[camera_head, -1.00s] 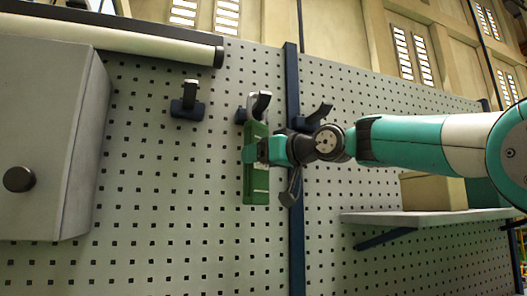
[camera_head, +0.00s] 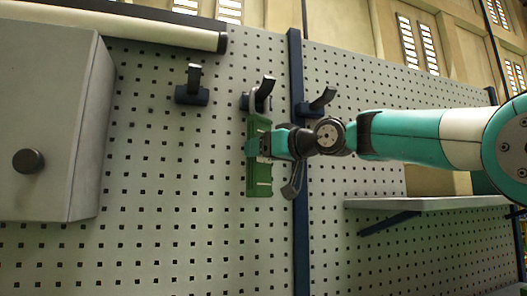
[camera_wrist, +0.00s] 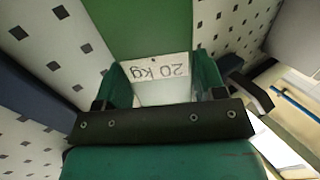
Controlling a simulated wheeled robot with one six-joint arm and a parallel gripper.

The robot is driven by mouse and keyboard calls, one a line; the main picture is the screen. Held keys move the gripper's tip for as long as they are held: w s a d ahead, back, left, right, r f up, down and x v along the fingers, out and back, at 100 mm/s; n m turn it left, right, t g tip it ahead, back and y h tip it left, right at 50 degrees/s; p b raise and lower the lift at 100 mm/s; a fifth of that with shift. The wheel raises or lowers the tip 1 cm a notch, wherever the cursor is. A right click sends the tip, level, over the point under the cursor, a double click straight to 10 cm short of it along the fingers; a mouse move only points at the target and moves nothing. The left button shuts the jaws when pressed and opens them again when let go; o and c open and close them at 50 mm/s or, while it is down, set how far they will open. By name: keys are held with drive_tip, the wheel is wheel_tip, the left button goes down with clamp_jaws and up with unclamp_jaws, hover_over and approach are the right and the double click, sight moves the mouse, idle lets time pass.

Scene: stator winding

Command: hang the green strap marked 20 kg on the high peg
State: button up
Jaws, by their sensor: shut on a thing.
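The green strap (camera_head: 259,180) hangs upright in front of the pegboard in the head view. My gripper (camera_head: 255,147) is shut on its upper part. In the wrist view, the strap (camera_wrist: 138,25) runs between the jaws of my gripper (camera_wrist: 160,88), and its white "20 kg" label shows upside down. A pale loop at the strap's top overlaps the middle peg (camera_head: 267,86); I cannot tell whether it is around the peg or in front of it. Other pegs are at the left (camera_head: 194,76) and right (camera_head: 324,98). I cannot tell which is the high one.
A grey box with a black knob (camera_head: 27,161) stands out from the board at the left. A blue upright (camera_head: 297,230) runs beside the middle peg. A shelf (camera_head: 430,202) is at the right, below my arm. The lower pegboard (camera_head: 190,240) is clear.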

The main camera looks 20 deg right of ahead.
drive_tip(key=o, duration=1.2)
drive_tip(key=shift+o, duration=0.2)
drive_tip(key=b+v, duration=0.6)
drive_tip(key=v, duration=1.1)
drive_tip(key=shift+s, duration=0.2)
drive_tip(key=shift+d, duration=0.1)
